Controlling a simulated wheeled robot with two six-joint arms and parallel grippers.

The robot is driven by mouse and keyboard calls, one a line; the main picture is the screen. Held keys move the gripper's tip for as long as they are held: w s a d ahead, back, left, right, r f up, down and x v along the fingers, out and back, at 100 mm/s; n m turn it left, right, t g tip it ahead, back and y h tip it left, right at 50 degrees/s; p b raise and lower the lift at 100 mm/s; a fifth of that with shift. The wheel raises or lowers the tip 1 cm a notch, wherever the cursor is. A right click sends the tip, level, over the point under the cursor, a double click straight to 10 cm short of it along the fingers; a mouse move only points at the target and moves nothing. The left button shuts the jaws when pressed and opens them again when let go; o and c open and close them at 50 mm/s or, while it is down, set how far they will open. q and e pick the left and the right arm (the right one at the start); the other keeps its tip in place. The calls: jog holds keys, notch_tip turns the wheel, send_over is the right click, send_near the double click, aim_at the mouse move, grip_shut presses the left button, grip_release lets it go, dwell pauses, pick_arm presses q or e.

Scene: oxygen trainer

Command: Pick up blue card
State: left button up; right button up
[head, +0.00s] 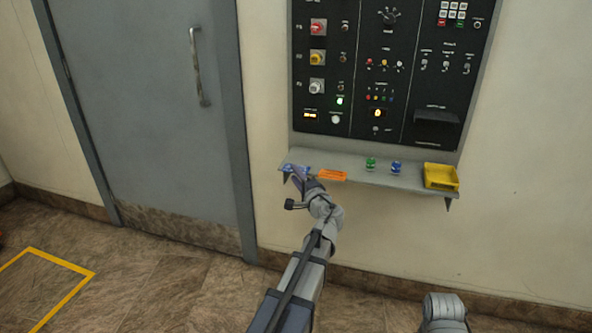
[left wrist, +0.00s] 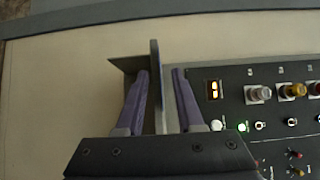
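The blue card (head: 289,167) lies at the left end of the grey shelf (head: 405,180) under the control panel. My left gripper (head: 297,176) is at that end, close to the card and partly covering it in the head view. In the left wrist view my left gripper (left wrist: 160,72) has its two purple fingers apart. The shelf (left wrist: 154,60) shows nearly edge-on between them, one finger on each side. I cannot tell the card from the shelf edge there, or whether a finger touches it. My right gripper is not in view.
On the shelf to the right are an orange item (head: 332,175), a green item (head: 370,163), a blue item (head: 396,167) and a yellow tray (head: 441,177). The panel (head: 320,75) with knobs and lights rises above. A grey door (head: 150,110) stands to the left.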

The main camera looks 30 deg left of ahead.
pick_arm(q)
jog(key=shift+c, duration=0.2)
grip_shut()
dwell(1.1)
